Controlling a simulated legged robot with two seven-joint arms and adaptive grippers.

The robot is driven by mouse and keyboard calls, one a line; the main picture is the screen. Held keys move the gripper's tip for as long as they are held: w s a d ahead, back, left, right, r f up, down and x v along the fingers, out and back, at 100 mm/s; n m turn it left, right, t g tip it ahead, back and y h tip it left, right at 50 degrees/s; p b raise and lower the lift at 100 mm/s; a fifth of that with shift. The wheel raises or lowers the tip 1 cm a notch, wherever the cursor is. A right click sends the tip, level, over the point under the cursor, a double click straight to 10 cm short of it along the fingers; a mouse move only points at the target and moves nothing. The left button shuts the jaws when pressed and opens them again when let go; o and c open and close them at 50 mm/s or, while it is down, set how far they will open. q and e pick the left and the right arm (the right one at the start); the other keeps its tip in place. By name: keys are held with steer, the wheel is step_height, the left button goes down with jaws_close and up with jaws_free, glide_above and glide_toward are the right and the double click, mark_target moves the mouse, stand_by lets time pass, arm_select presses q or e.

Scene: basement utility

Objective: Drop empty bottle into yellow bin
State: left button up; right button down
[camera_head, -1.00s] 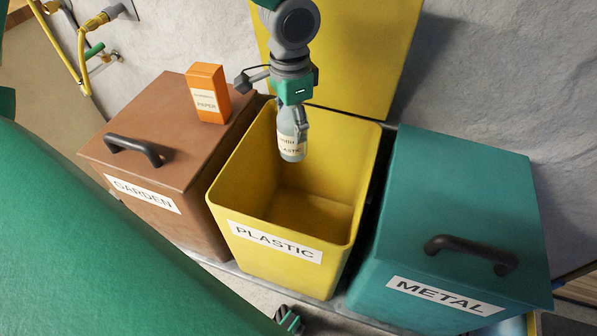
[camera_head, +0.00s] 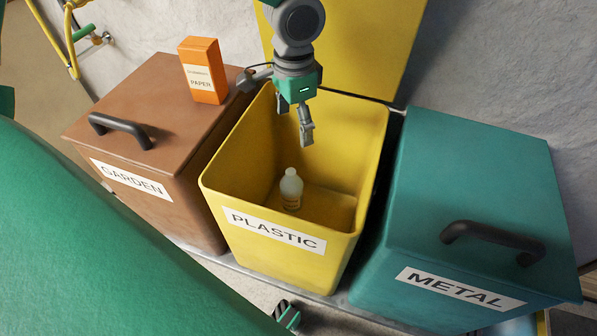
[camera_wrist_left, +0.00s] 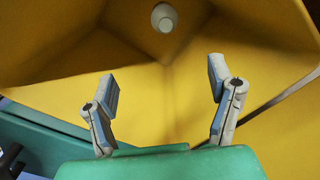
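The yellow bin (camera_head: 228,190), labelled PLASTIC, stands open in the middle of the head view with its lid (camera_head: 365,45) raised behind it. The pale bottle (camera_head: 291,185) is inside the bin, upright and free of my gripper. I cannot tell whether its base touches the bin floor. Its round end also shows at the top of the left wrist view (camera_wrist_left: 164,18). My left gripper (camera_head: 294,122) is above the bottle, over the bin opening. Its fingers are spread and empty, as the left wrist view (camera_wrist_left: 162,85) also shows. I cannot make out my right gripper for sure.
A brown GARDEN bin (camera_head: 165,105) with a closed lid stands left, with an orange PAPER box (camera_head: 204,70) on it. A teal METAL bin (camera_head: 470,180), also closed, stands right. Yellow hoses (camera_head: 62,35) hang by the wall at the upper left.

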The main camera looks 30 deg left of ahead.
arm_select(q)
step_height(320, 180, up, 12)
steer(key=d, duration=0.1)
arm_select(e)
steer(key=shift+d+f, duration=0.2)
steer(key=shift+d, duration=0.35)
